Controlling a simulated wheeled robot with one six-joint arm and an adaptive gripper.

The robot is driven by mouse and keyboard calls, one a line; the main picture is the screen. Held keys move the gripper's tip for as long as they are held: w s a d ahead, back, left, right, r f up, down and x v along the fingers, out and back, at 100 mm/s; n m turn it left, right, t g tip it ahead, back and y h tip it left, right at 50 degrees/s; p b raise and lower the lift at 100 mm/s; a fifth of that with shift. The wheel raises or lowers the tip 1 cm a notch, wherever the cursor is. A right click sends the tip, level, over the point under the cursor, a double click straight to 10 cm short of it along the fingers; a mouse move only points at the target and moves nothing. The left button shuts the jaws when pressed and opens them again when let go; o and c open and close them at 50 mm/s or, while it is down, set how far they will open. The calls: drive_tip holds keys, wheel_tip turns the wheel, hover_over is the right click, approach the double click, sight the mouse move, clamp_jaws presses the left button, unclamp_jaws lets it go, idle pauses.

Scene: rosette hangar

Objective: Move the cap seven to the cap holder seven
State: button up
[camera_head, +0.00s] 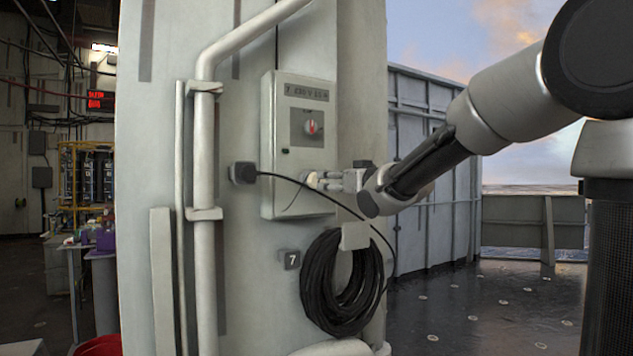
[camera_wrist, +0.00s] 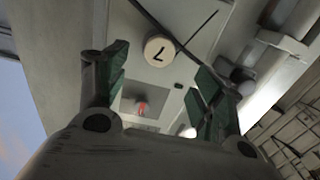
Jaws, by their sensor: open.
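Cap seven is a pale round cap (camera_wrist: 159,49) marked 7, in the wrist view just beyond and between my fingers. In the head view the cap (camera_head: 313,180) shows at the lower right of a grey switch box. My gripper (camera_head: 338,180) is open and points left at the cap; in the wrist view my gripper (camera_wrist: 160,72) has its green-padded fingers apart.
The grey switch box (camera_head: 284,165) has a red-marked knob (camera_head: 313,127). A black cable runs from a black fitting (camera_head: 242,173) past the cap. A coiled black cable (camera_head: 322,298) hangs below my gripper. A white pipe (camera_head: 205,180) stands left. Open floor (camera_head: 480,305) lies right.

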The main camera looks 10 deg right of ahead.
sight(319, 180)
drive_tip(key=shift+x, duration=4.5)
drive_tip(key=c, duration=1.4)
drive_tip(key=v, duration=0.6)
